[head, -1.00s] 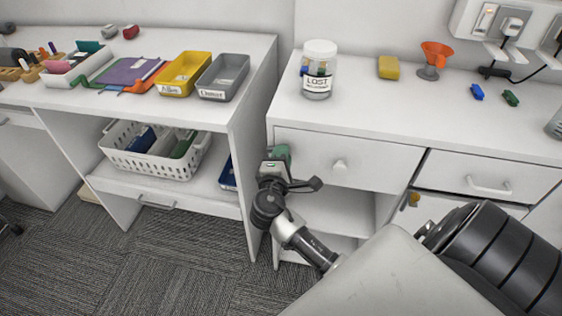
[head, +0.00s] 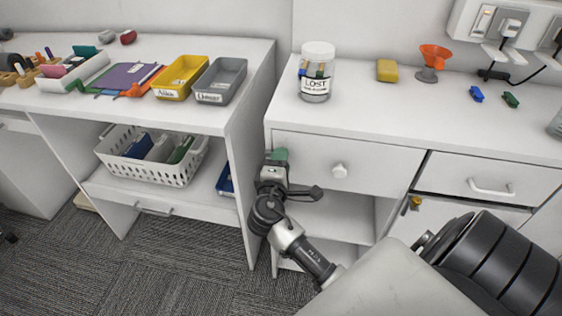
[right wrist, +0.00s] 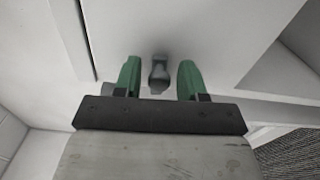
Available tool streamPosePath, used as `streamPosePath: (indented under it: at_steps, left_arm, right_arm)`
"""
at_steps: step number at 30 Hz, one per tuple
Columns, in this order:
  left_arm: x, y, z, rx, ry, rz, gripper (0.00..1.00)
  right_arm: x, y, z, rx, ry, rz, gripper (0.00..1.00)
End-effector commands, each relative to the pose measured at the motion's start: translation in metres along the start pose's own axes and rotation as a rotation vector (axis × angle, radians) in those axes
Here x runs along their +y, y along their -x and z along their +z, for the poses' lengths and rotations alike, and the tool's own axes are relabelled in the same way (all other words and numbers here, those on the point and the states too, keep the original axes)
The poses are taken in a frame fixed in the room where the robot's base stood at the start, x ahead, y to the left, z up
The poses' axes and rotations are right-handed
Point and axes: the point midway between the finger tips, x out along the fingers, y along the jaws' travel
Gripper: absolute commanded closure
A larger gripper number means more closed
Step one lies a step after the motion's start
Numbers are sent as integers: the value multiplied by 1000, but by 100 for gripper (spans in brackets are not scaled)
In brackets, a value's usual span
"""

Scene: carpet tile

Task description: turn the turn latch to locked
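My right gripper (head: 279,155) is at the upper left of the right-hand cabinet's drawer front in the head view. In the right wrist view its two green fingertips (right wrist: 159,78) are spread, with a small grey knob-like piece, seemingly the turn latch (right wrist: 159,73), between them. A gap shows on each side of it, so the fingers do not appear to grip it. The piece stands out from a white panel. I cannot make out its setting, and the gripper hides that spot in the head view. My left gripper is not in view.
The drawer front has a white knob (head: 340,171) right of my gripper. A brass-coloured fitting (head: 414,204) sits on the door farther right. An open shelf (head: 335,217) lies below the drawer. The left desk's side panel (head: 247,150) stands close by. A jar (head: 316,75) stands on top.

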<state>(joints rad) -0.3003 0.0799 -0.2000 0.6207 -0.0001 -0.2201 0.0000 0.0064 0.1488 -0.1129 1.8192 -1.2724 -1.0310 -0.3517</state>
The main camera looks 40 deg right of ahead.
Motion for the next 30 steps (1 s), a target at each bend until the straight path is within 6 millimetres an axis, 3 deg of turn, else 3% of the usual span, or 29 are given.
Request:
streamPosePath:
  at_steps: [11, 14, 24, 30]
  left_arm:
    - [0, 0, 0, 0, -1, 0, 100]
    - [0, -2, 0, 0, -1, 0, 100]
    - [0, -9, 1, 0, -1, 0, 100]
    - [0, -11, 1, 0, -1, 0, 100]
  right_arm:
    - [0, 4, 0, 1, 0, 0, 52]
    - [-1, 16, 0, 1, 0, -1, 52]
    - [-2, 82, 0, 1, -1, -3, 52]
    - [-1, 104, 0, 1, 1, -1, 52]
